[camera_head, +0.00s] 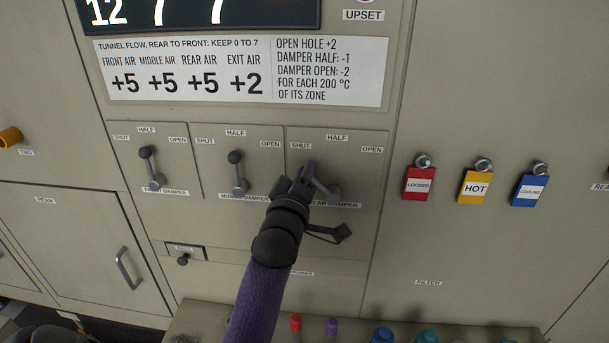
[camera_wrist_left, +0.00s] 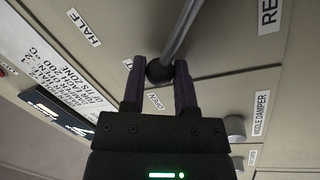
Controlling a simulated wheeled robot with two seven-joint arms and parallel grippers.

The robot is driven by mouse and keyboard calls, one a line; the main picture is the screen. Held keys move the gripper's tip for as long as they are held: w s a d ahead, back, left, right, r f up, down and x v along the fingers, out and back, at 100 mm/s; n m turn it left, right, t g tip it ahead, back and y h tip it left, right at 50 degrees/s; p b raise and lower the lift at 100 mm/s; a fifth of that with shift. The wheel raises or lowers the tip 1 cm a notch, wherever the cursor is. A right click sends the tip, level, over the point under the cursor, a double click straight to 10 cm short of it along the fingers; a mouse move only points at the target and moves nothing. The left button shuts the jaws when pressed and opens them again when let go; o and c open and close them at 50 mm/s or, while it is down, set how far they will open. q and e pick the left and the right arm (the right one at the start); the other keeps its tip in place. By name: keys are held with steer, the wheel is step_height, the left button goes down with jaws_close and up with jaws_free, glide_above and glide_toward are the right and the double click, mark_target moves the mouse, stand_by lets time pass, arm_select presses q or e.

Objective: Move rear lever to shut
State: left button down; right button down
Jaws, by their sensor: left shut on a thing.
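The rear lever is a grey rod (camera_head: 323,187) on the rear damper panel. From its pivot it tilts up and left, toward the SHUT label (camera_head: 300,146). My left gripper (camera_head: 307,174) is at the rod's upper end and hides the knob in the head view. In the left wrist view, the dark round knob (camera_wrist_left: 159,71) sits between the two fingers of my left gripper (camera_wrist_left: 160,75), which is shut on it. The rod (camera_wrist_left: 180,28) runs up and right from the knob. My right gripper is not in view.
The middle lever (camera_head: 238,172) and front lever (camera_head: 150,167) stand to the left, both near upright. Red, yellow and blue tags (camera_head: 474,187) hang to the right. Several coloured knobs line a ledge (camera_head: 200,322) below.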

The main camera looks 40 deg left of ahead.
arm_select(q)
steer(key=shift+c, duration=1.9)
jaws_free()
steer(key=shift+s, duration=0.1)
steer(key=b+v, duration=0.1)
steer(key=v, duration=0.8)
steer(key=shift+s+b, duration=0.35)
steer(key=shift+d+f, duration=0.1)
steer(key=shift+d, duration=0.05)
